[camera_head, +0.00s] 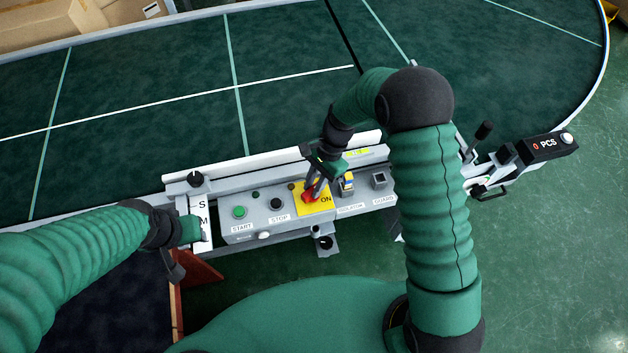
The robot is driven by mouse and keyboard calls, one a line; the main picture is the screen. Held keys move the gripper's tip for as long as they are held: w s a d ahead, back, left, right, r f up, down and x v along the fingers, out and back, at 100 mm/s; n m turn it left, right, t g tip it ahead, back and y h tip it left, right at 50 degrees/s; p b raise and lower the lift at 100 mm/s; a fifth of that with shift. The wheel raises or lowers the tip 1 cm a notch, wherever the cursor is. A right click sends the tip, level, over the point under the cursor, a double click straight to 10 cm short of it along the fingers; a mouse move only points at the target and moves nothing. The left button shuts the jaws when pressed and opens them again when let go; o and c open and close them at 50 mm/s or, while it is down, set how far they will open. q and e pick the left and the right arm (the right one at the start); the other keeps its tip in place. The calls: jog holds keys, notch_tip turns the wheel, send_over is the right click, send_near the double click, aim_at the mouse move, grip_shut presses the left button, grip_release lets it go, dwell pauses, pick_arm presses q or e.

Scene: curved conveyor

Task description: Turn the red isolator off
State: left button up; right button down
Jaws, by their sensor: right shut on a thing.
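The red isolator (310,195) is a red handle on a yellow plate (326,207) in the grey control panel. The word ON shows to the right of the handle. My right gripper (314,186) reaches down from above and is shut on the red handle, covering part of it. The handle looks tilted, but its exact angle is hard to tell behind the fingers. My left gripper (178,268) is at the left, beside the panel's left end and apart from the isolator; its fingers are too dark to read.
The panel carries a green START button (239,212), a black STOP button (276,204) and a guard switch (380,179). The dark green conveyor (150,90) curves behind. A PCS counter (541,147) stands at the right. Cardboard boxes (40,25) lie at the far left.

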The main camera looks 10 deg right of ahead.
jog(key=n, duration=0.1)
jog(key=n+p, duration=0.1)
jog(key=n, duration=0.1)
jog(key=shift+w+r+g+h, duration=0.15)
jog(key=shift+w+g+h, duration=0.05)
jog(key=shift+g+h, duration=0.2)
jog(key=n+p, duration=0.1)
jog(key=n, duration=0.1)
jog(key=shift+a+n+g+h, duration=0.1)
jog(key=shift+n+g+h, duration=0.2)
jog(key=shift+h, duration=0.1)
jog(key=n+h+p, duration=0.1)
jog(key=n, duration=0.2)
jog(key=shift+w+a+n+g, duration=0.1)
jog(key=shift+n+g, duration=0.2)
jog(key=shift+n+h, duration=0.7)
jog(key=shift+n, duration=0.8)
jog(key=c, duration=1.3)
grip_release()
jog(key=shift+a, duration=0.1)
jog(key=v, duration=1.6)
jog(key=shift+w+r, duration=0.15)
jog(key=shift+w, duration=0.25)
